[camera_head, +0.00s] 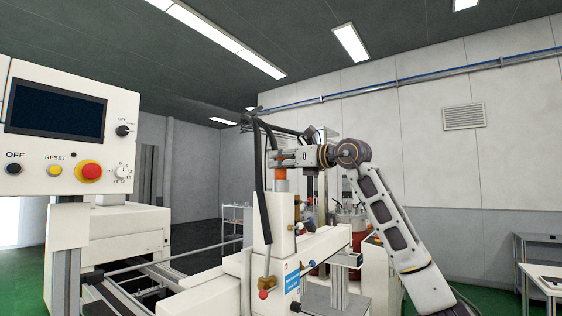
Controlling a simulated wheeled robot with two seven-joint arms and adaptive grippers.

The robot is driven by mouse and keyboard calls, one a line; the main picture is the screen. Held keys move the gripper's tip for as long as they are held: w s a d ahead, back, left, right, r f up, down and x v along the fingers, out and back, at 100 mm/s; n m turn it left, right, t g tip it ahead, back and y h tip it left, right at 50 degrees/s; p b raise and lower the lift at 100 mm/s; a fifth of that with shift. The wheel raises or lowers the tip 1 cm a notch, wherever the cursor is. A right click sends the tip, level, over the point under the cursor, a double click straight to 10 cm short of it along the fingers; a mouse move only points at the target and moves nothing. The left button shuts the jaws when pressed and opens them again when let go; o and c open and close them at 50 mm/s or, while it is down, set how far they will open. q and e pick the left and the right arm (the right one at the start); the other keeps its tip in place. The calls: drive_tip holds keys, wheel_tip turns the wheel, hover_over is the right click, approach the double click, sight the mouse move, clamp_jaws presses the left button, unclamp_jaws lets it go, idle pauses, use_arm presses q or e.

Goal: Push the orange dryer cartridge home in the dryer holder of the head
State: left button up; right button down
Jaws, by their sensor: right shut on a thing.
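The orange dryer cartridge (281,173) shows as a short orange band at the top of the white column of the head (283,215). My right gripper (281,159) reaches in from the right, level, and is shut on the upper part of the cartridge. The cartridge looks upright. Its lower end meets the top of the column, where the dryer holder seems to be; the holder cannot be made out clearly, nor how deep the cartridge sits. My left gripper is not in view.
Black hoses (260,185) arch over the head just left of my gripper. A control panel (65,130) with a screen and buttons stands at the left. Conveyor rails (125,290) run at the lower left. A side table (545,277) is at the right.

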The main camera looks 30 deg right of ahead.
sight(285, 170)
drive_tip(key=shift+f+b, duration=1.05)
drive_tip(key=shift+f, duration=0.45)
idle(0.4)
drive_tip(key=c, duration=1)
unclamp_jaws()
drive_tip(key=shift+c, duration=0.2)
drive_tip(key=shift+s, duration=0.1)
drive_tip(key=v, duration=1.2)
idle(0.5)
